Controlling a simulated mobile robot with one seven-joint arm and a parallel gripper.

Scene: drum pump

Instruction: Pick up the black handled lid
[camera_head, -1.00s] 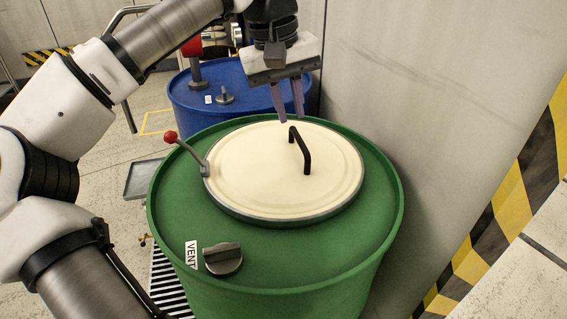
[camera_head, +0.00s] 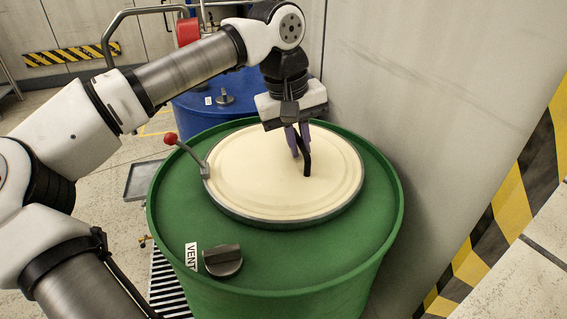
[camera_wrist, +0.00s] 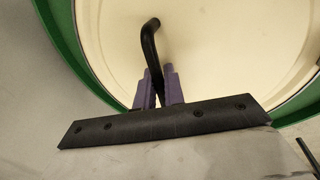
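The black handled lid is a cream round lid (camera_head: 245,178) with a dark rim, seated on top of a green drum. Its bent black handle (camera_head: 306,163) rises right of the lid's middle. My gripper (camera_head: 300,148) is down at the handle, pointing downward, with its purple fingers beside the handle's upper part. In the wrist view, the handle (camera_wrist: 149,45) runs between the two purple fingers (camera_wrist: 158,88), one on each side. The gap looks small, and I cannot tell whether the fingers press on the handle. The lid (camera_wrist: 215,45) lies flat below.
The green drum (camera_head: 290,262) carries a red-knobbed lever (camera_head: 188,152) by the lid's left edge and a dark vent knob (camera_head: 223,261) at the front. A blue drum (camera_head: 190,112) stands behind. A grey wall (camera_head: 430,100) is close on the right.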

